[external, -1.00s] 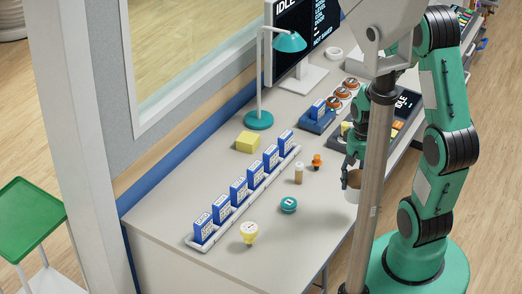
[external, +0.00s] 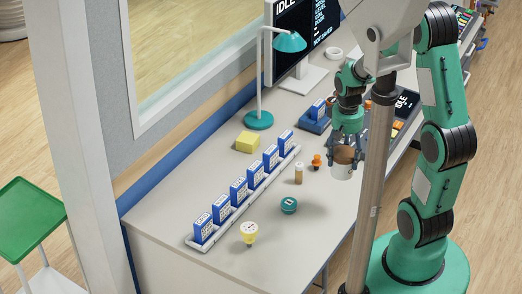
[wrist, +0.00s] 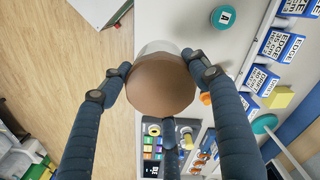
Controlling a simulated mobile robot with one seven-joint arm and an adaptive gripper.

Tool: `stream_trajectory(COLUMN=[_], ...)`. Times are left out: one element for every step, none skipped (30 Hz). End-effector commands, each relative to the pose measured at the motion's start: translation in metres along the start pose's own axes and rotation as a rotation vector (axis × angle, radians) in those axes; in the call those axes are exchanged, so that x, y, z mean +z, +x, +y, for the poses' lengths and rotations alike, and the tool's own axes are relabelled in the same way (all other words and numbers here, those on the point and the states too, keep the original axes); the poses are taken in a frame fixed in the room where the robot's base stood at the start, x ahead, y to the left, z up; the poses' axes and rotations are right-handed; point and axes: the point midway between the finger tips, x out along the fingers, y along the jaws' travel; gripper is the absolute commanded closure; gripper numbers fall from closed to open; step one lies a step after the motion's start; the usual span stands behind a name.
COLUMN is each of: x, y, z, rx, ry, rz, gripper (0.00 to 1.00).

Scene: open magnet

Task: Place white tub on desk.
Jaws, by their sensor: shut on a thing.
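The white tub (external: 341,173) has a brown top or contents. In the external view it is at the right part of the desk (external: 330,215), beside the pole. My gripper (external: 345,152) comes down from above with its fingers shut around the tub. The wrist view looks down on the tub's round brown face (wrist: 160,88), with its white side beyond it. The fingers of my gripper (wrist: 158,75) lie against its sides. I cannot tell whether the tub's base touches the desk or hangs just above it.
An orange knobbed piece (external: 316,161) and a small vial (external: 299,174) stand just left of the tub. A teal round tin (external: 289,205), a yellow-topped piece (external: 249,233) and a row of blue boxes (external: 238,191) are farther left. Bare desk lies in front.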

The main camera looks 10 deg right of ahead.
Motion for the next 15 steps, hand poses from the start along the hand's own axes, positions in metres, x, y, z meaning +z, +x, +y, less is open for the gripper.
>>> stream_trajectory(x=[-0.011, -0.017, -0.026, -0.033, -0.039, -0.048, -0.055, -0.061, -0.07, -0.076, -0.082, -0.09, -0.096, -0.103, -0.11], y=[-0.002, -0.003, -0.004, -0.005, -0.006, -0.007, -0.008, -0.009, -0.01, -0.011, -0.011, -0.012, -0.012, -0.013, -0.014], z=[-0.006, -0.01, -0.015, -0.02, -0.024, -0.03, -0.035, -0.039, -0.045, -0.05, -0.055, -0.061, -0.066, -0.072, -0.079], rx=[0.0, 0.0, 0.0, 0.0, 0.0, 0.0, 0.0, 0.0, 0.0, 0.0, 0.0, 0.0, 0.0, 0.0, 0.0], ry=[-0.015, -0.024, -0.037, -0.046, -0.057, -0.07, -0.079, -0.088, -0.101, -0.111, -0.12, -0.133, -0.143, -0.153, -0.166], rz=[0.001, 0.001, 0.001, 0.001, 0.001, 0.001, 0.001, 0.001, 0.001, 0.001, 0.001, 0.001, 0.001, 0.002, 0.001], gripper=[0.69, 0.69, 0.69, 0.69, 0.69, 0.69, 0.69, 0.69, 0.69, 0.69, 0.69, 0.69, 0.69, 0.69, 0.69])
